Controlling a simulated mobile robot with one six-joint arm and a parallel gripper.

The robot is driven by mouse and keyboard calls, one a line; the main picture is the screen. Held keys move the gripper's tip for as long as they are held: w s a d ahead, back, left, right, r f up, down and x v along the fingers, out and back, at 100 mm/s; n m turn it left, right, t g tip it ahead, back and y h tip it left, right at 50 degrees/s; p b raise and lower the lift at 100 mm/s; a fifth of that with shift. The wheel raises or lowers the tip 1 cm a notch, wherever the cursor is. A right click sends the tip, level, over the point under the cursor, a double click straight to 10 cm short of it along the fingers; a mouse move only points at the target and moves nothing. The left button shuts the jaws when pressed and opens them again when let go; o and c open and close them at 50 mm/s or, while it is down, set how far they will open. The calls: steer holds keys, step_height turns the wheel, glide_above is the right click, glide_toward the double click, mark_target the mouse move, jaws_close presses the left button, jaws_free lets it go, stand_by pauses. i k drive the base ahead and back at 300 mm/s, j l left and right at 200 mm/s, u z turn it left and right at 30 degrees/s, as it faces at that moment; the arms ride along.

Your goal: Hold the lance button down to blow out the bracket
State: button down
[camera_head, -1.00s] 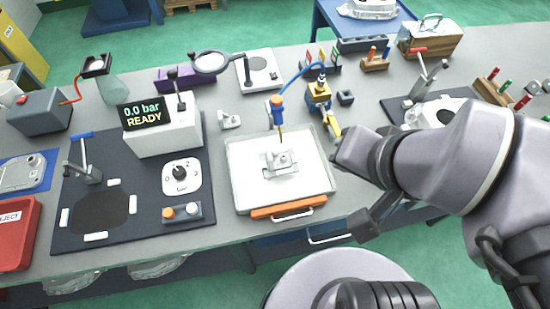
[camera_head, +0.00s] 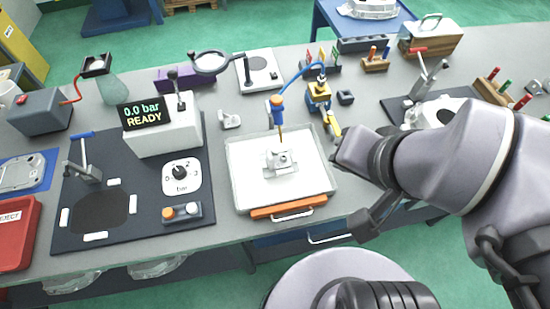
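The grey metal bracket (camera_head: 281,161) sits on the white tray (camera_head: 245,180) in the middle of the bench. The lance (camera_head: 277,108) stands above it, blue on top with a thin brass-coloured nozzle pointing down at the bracket. A blue hose runs from the lance to a yellow and dark fitting (camera_head: 319,92) at its right. I cannot make out the lance button. My gripper (camera_head: 352,188) is to the right of the tray, apart from lance and bracket. Its fingertips are not clear, and nothing is visibly held.
At left, a display (camera_head: 144,113) reads 0.0 bar READY, above a dial (camera_head: 181,178) and a two-button box (camera_head: 182,213). A magnifier (camera_head: 211,62) stands behind. A clamp fixture (camera_head: 428,80) is at right. The red reject bin (camera_head: 18,235) is at far left.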

mark_target(276, 101)
steer(key=j+u, duration=0.25)
steer(key=j, duration=1.4)
